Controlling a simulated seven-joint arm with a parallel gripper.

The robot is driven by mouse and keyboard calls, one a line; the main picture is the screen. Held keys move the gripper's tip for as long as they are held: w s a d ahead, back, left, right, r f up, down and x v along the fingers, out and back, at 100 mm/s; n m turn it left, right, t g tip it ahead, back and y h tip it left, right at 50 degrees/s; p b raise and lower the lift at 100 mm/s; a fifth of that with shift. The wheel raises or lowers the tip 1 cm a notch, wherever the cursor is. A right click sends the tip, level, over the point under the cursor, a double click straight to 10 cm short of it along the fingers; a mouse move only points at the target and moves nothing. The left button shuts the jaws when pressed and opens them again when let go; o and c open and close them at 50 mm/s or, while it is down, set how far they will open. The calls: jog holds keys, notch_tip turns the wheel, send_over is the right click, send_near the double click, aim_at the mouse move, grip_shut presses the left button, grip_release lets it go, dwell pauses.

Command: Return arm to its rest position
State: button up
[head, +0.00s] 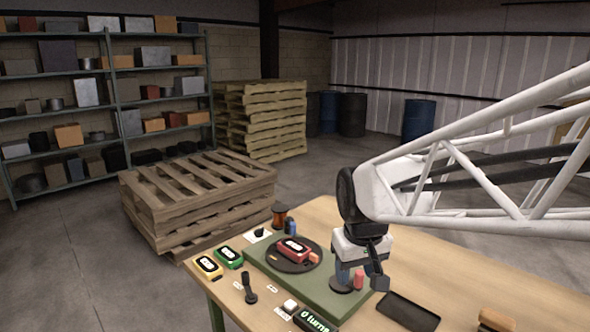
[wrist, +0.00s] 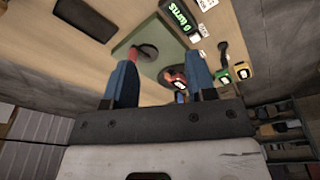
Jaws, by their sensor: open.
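My gripper (head: 355,274) hangs over the right part of the green base (head: 326,302) on the wooden table, with my white truss arm reaching in from the right. In the wrist view its two blue fingers (wrist: 161,66) are spread apart with nothing held between them. A red device (head: 293,250) sits on the round dark turntable (head: 280,264), left of my gripper. A small red cylinder (head: 359,280) shows close by the fingers in the head view; I cannot tell whether they touch it.
Yellow (head: 208,267) and green (head: 229,257) devices, a black upright handle (head: 248,290) and a lit display (head: 315,320) stand left and front. A black tray (head: 408,312) and a brown block (head: 495,320) lie right. Pallets (head: 200,195) stand behind the table.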

jog(key=s+d+m, duration=0.1)
jog(key=s+d, duration=0.2)
jog(key=s, duration=0.5)
jog(key=s+d+f+m, duration=0.1)
jog(key=s+d+m, duration=0.1)
jog(key=s, duration=0.6)
jog(key=shift+s+d+f+t, duration=0.3)
jog(key=shift+d+t, duration=0.1)
jog(key=shift+d, duration=0.45)
